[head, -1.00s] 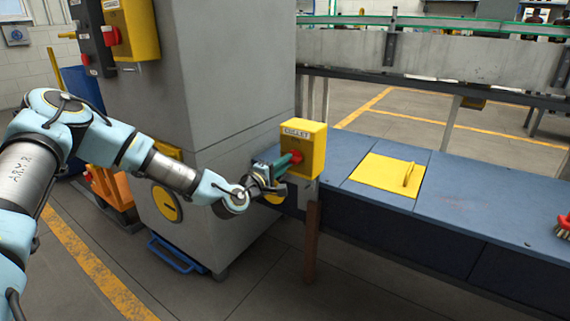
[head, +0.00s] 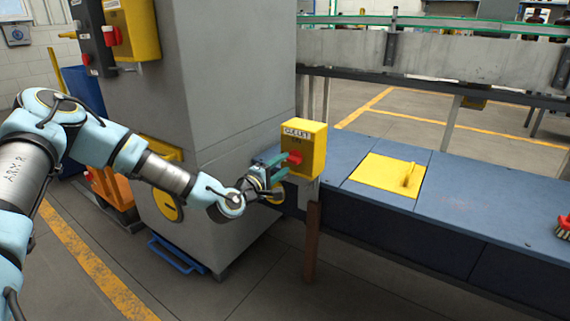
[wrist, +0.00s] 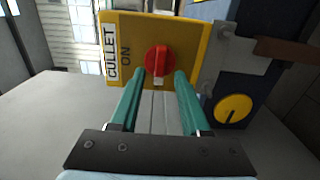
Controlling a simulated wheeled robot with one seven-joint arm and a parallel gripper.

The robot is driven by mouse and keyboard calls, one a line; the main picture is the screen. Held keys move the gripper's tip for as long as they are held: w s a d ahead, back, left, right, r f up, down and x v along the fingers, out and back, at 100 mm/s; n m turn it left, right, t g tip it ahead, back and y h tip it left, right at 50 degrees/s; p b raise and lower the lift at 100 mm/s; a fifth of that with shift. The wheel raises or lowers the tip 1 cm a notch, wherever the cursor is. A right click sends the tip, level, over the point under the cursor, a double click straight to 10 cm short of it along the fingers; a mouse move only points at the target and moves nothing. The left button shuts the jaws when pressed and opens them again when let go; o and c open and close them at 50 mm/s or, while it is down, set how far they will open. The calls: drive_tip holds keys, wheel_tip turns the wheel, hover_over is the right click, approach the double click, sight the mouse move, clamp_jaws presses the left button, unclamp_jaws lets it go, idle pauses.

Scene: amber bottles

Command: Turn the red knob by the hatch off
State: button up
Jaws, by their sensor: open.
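The red knob (wrist: 157,62) is on the front of a yellow box (wrist: 187,42) labelled CULLET, with ON printed beside the knob. In the head view the box (head: 312,150) stands at the end of the blue bench by the yellow hatch (head: 385,178), and the knob (head: 295,158) faces my arm. My gripper (wrist: 161,75) is open, its two green fingers pointing at the knob, one on either side of its lower part in the wrist view. I cannot tell whether they touch it. The knob's white mark points down toward my gripper in the wrist view.
Another yellow box with a red knob (head: 113,36) is on the grey column (head: 230,80) at the upper left. A yellow round dial (wrist: 234,109) shows at the right of the wrist view. A red brush (head: 563,228) lies at the bench's right end.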

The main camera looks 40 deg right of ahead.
drive_tip(key=v, duration=0.9)
drive_tip(key=shift+a, duration=0.1)
